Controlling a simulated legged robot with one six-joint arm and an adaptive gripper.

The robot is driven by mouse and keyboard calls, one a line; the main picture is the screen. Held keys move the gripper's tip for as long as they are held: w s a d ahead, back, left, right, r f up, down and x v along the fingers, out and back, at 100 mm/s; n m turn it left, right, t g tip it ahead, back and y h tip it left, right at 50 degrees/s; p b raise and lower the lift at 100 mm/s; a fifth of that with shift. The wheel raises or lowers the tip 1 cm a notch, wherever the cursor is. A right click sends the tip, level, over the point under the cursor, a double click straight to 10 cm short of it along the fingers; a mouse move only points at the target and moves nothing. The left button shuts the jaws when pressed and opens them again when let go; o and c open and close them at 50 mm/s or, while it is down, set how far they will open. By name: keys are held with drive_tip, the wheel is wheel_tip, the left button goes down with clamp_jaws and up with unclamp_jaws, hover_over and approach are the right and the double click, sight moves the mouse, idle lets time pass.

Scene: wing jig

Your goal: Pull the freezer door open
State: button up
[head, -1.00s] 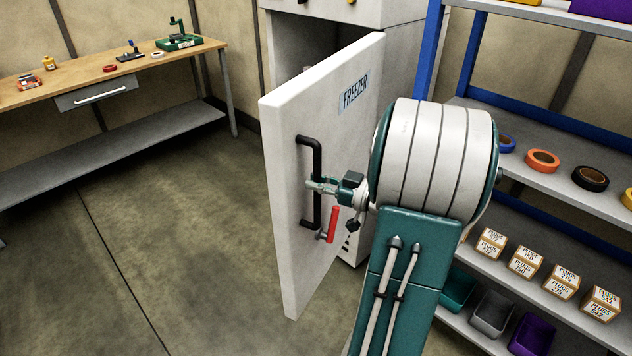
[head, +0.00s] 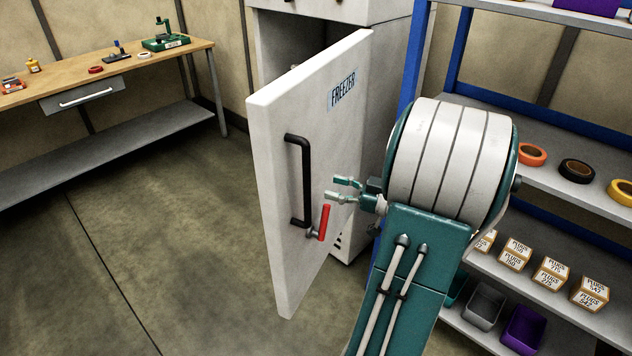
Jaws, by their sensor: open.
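The white freezer door (head: 285,254) stands swung wide open in the head view, with a blue FREEZER label (head: 342,90) near its top. A black bar handle (head: 305,180) is on its outer face. A red lever (head: 324,222) sits just right of the handle's lower end. My gripper (head: 337,190) is open and empty, to the right of the handle and apart from it, above the red lever. The freezer body (head: 390,70) shows behind the door. Its inside is mostly hidden by the door.
A blue-framed shelf rack (head: 408,85) with tape rolls, boxes and bins stands close on the right, beside my arm. A wooden workbench (head: 95,80) is at the back left. The floor (head: 165,240) left of the door is clear.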

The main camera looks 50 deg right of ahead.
drive_tip(key=v, duration=0.5)
drive_tip(key=shift+s+d, duration=0.1)
idle(0.4)
